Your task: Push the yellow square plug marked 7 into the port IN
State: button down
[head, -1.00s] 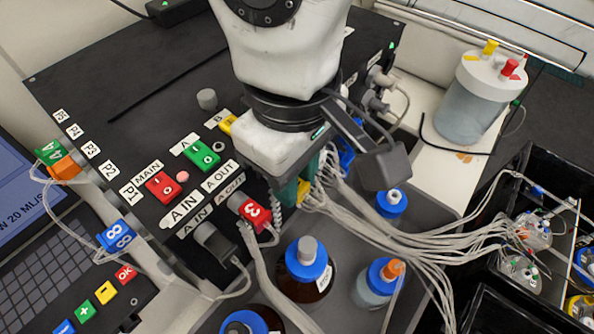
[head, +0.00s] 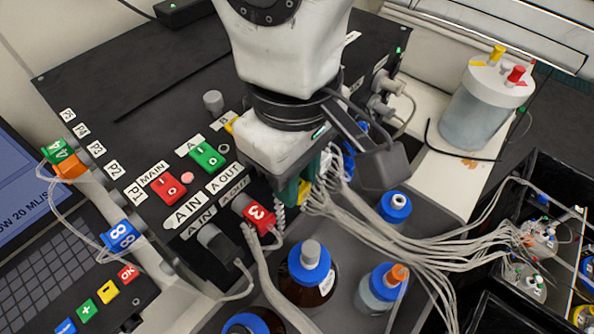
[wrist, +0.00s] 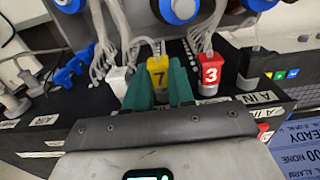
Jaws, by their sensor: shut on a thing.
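In the head view, my gripper (head: 294,190) is at the front edge of the dark panel, and only a small yellow part of the plug (head: 305,190) shows behind the fingers. The port in front of the plug is hidden by the plug and fingers. I cannot tell how deep the plug sits. No free port labelled IN can be made out.
A red plug marked 3 (head: 260,215) is close beside my gripper, at A OUT. A dark plug (head: 216,240) is at A IN. A white plug (wrist: 118,80) stands on the other side. Many pale tubes and several blue-capped bottles (head: 310,265) crowd the front.

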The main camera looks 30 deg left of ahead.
jog(key=shift+a, duration=0.25)
jog(key=c, duration=0.9)
grip_release()
jog(key=shift+r, duration=0.1)
notch_tip(320, 180, up, 11)
jog(key=shift+f+b, duration=0.2)
jog(key=shift+b, duration=0.7)
